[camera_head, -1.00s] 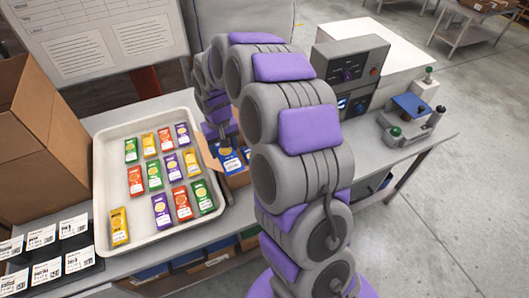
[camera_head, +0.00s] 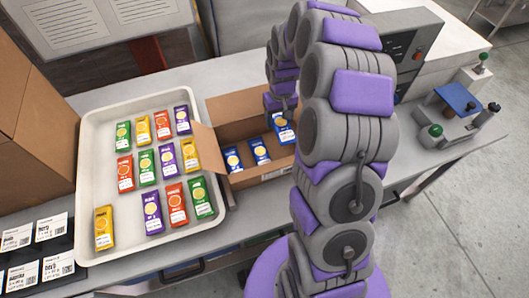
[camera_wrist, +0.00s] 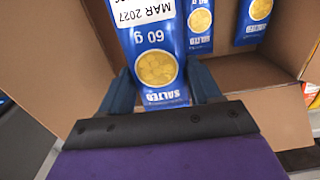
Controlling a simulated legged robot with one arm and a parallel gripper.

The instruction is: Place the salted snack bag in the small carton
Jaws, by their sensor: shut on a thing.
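A blue salted snack bag (camera_wrist: 157,65) is between the two fingers of my gripper (camera_wrist: 163,92) in the wrist view, with its "SALTED" label facing the camera. In the head view the held bag (camera_head: 283,128) is at the right part of the small carton (camera_head: 228,107), inside its opening. My gripper is shut on it. Two more blue salted bags (camera_head: 232,159) (camera_head: 260,151) lie in the carton to the left of the held one. Whether the held bag touches the carton floor I cannot tell. My arm hides the carton's right end.
A white tray (camera_head: 88,190) left of the carton holds several green, yellow, red and purple bags. A large brown carton (camera_head: 40,130) stands farther left, with label cards (camera_head: 35,230) in front. A weigher (camera_head: 413,50) stands at the back right.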

